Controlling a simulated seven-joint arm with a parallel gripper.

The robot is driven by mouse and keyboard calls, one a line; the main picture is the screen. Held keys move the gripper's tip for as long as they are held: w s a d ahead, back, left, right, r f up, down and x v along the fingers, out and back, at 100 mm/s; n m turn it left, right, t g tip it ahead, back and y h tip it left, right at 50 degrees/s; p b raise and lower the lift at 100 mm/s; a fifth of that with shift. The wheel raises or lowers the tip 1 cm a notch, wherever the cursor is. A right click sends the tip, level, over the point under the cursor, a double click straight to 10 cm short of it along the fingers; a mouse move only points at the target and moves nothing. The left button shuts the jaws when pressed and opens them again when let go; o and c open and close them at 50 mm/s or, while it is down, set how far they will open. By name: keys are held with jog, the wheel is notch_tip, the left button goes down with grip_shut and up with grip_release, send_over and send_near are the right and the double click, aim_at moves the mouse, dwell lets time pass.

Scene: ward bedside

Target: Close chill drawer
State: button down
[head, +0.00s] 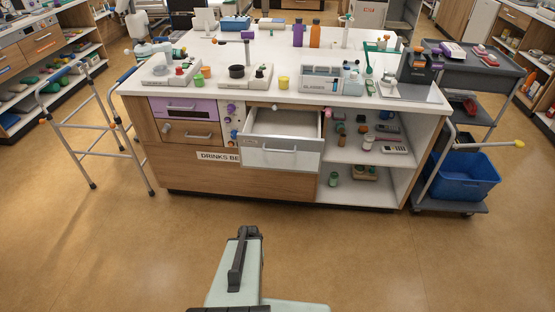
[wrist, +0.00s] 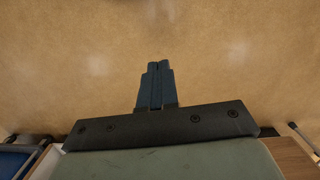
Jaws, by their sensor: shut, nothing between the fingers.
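The chill drawer (head: 259,158) stands pulled out of the front of the wood-and-white cabinet in the head view. It has a pale grey front with a bar handle (head: 280,151), and its white inside shows from above. My gripper (wrist: 158,68) shows in the wrist view with its two dark fingers together and nothing between them. It is over bare floor, apart from the drawer. In the head view part of my arm is at the bottom middle, well in front of the cabinet; I cannot make out the fingers there.
A purple drawer (head: 168,106) and a wooden drawer (head: 178,135) left of it look shut. Open shelves (head: 345,155) with small items are on the right. A walking frame (head: 85,118) stands left, a trolley with a blue bin (head: 468,178) right. The floor (head: 130,250) in front is clear.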

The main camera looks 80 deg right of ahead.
jog(key=s+d+r+m+h, duration=0.3)
jog(key=s+d+m+h, duration=0.15)
jog(key=d, duration=0.55)
jog(key=m+h, duration=1.5)
send_near(278, 158)
jog(key=a+r, duration=0.3)
jog(key=a, duration=0.4)
jog(key=d, duration=1.3)
jog(key=shift+s+d+r, duration=0.1)
jog(key=shift+s+d, duration=0.05)
jog(key=shift+d, duration=0.25)
